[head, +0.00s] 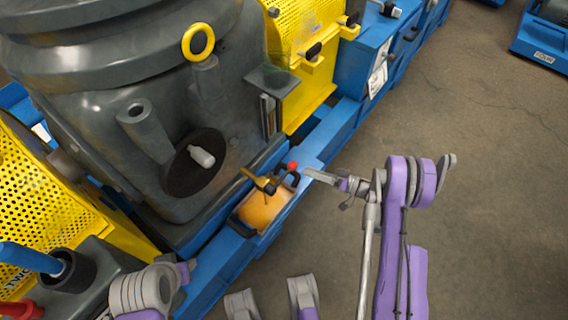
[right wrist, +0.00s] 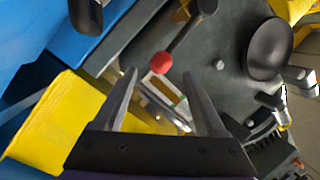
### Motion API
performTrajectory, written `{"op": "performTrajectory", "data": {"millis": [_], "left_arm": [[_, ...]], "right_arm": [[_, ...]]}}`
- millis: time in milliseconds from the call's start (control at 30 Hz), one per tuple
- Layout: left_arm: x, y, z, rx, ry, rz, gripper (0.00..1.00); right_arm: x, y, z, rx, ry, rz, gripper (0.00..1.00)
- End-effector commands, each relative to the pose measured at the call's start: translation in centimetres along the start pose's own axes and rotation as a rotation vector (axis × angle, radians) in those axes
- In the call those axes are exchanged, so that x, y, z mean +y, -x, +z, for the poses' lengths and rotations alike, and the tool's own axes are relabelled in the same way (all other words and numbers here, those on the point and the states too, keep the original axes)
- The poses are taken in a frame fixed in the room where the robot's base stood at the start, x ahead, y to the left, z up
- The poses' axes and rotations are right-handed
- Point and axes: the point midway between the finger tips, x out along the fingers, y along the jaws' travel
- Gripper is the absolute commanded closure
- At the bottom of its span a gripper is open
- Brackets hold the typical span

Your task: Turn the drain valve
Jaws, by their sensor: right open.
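A lever with a red ball knob (head: 292,166) stands low on the machine's blue frame, beside a yellow handle (head: 262,183); I take the red-knobbed lever for the drain valve, though I cannot be sure. In the right wrist view the red knob (right wrist: 162,61) sits on a dark rod, just ahead of my fingertips and between their lines. My right gripper (head: 308,173) is just right of the knob in the head view. In the right wrist view the right gripper (right wrist: 159,75) is open and empty. My left gripper is not clearly in view.
A large grey housing (head: 120,90) stands behind. An orange tray or container (head: 262,212) sits below the yellow handle. Yellow perforated guards (head: 300,40) and a blue frame (head: 330,132) line the machine. In the right wrist view a dark round knob (right wrist: 268,48) is at right. Open floor (head: 480,150) lies right.

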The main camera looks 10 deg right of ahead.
Motion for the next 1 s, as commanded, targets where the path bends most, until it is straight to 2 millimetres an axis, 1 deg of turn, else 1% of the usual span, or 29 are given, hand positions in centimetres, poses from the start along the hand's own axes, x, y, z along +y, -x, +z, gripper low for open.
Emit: {"op": "performTrajectory", "data": {"millis": [300,500,700,967,1000], "left_arm": [[0.0,-0.2,0.1,-0.001,0.000,0.000,0.62],[0.0,-0.3,0.1,-0.001,0.000,0.000,0.62],[0.0,-0.3,0.1,-0.001,0.000,0.000,0.62],[0.0,-0.3,0.1,-0.001,0.000,0.000,0.62],[0.0,-0.3,0.1,-0.001,0.000,0.000,0.62]], "right_arm": [[-0.2,-5.9,-0.1,0.000,0.001,-0.004,0.27],[-0.2,-8.9,-0.2,0.002,0.003,-0.002,0.27],[-0.2,-10.1,-0.2,0.004,0.003,0.000,0.27],[-0.1,-10.2,-0.2,0.004,0.003,0.000,0.27],[-0.1,-10.2,-0.2,0.004,0.003,0.000,0.34]]}}
